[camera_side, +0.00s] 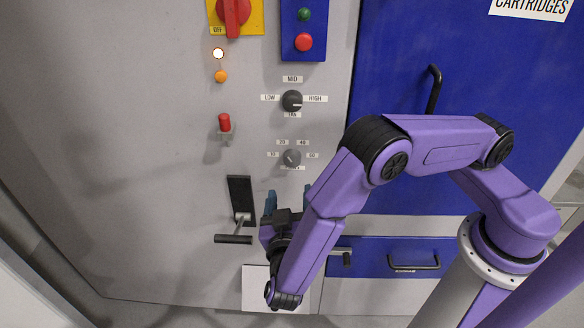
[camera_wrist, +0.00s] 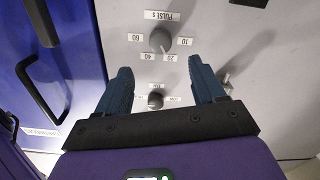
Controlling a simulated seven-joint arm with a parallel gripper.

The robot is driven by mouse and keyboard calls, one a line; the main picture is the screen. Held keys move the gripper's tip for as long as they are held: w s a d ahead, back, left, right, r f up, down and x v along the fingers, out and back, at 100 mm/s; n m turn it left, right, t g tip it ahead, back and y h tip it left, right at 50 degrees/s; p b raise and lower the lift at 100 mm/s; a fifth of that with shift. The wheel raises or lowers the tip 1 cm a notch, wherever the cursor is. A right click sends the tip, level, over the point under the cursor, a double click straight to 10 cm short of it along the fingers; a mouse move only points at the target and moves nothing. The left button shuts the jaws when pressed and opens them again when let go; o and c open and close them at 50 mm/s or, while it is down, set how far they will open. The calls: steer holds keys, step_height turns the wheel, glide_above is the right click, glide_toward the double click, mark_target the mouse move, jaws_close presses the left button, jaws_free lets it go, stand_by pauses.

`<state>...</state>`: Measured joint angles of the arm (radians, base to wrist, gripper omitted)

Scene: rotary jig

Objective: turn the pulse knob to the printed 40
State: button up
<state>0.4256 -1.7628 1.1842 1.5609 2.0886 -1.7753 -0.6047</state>
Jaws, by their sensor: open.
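The pulse knob (camera_side: 292,157) is a small grey dial on the grey panel, with printed labels 10, 20, 40 and 60 around it. It also shows in the wrist view (camera_wrist: 160,40), upside down, where its pointer mark seems to lie toward the 20. The printed 40 (camera_wrist: 147,57) is beside the 20 there. My gripper (camera_side: 289,196) is open and empty, below the pulse knob in the side view and apart from it. In the wrist view its two blue fingers (camera_wrist: 159,66) are spread, with the knob beyond their tips.
The fan knob (camera_side: 292,101) is above the pulse knob. A red-tipped toggle (camera_side: 225,123) and a black lever (camera_side: 234,239) are to the left. A red rotary switch (camera_side: 233,12) is at the top. A blue door with a black handle (camera_side: 433,90) is at the right.

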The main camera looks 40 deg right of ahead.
mark_target(292, 163)
steer(key=x, duration=0.9)
steer(key=shift+w+d, duration=0.15)
steer(key=c, duration=1.1)
